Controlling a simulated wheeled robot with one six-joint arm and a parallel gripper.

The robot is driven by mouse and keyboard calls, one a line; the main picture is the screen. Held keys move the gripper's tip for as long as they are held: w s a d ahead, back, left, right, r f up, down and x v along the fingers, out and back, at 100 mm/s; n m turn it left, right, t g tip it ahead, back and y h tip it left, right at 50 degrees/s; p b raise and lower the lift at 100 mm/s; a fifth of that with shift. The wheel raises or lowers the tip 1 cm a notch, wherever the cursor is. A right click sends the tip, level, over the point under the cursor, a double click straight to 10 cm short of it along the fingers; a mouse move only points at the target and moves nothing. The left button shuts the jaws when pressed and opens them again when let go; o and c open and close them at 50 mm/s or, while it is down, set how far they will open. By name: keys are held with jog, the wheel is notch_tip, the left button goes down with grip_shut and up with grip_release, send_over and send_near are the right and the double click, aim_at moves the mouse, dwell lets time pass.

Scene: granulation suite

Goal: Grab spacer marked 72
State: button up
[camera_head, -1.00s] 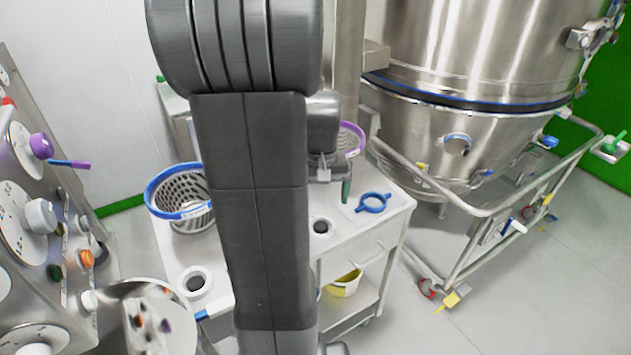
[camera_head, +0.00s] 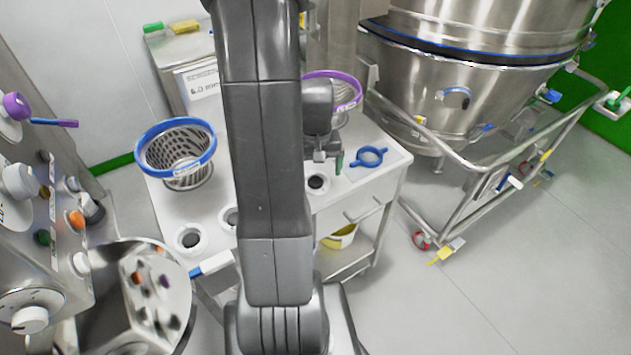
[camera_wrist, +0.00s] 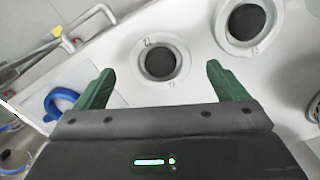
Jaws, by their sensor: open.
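White ring-shaped spacers with dark holes sit along the front of the white cart top. In the head view one is at the right (camera_head: 317,192), one in the middle (camera_head: 226,224) is partly hidden by my arm, and one is at the left (camera_head: 190,250). My gripper (camera_wrist: 159,68) is open and empty, its green fingers apart. In the wrist view the right spacer (camera_wrist: 142,68) appears between and beyond the fingertips, with a small mark that may read 72. The middle spacer (camera_wrist: 227,38) is at upper right; its mark is unclear.
A blue clamp ring (camera_head: 369,157) lies right of my gripper. A blue-rimmed basket (camera_head: 176,147) and a purple-rimmed one (camera_head: 345,82) stand on the cart (camera_head: 385,182). A steel vessel (camera_head: 455,75) on a railed frame is at right, a control panel at left.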

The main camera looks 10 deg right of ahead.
aim_at(316, 182)
jog(key=shift+f, duration=1.75)
jog(key=shift+c, duration=0.4)
jog(key=c, duration=1)
jog(key=shift+r, duration=0.1)
jog(key=shift+c, duration=0.2)
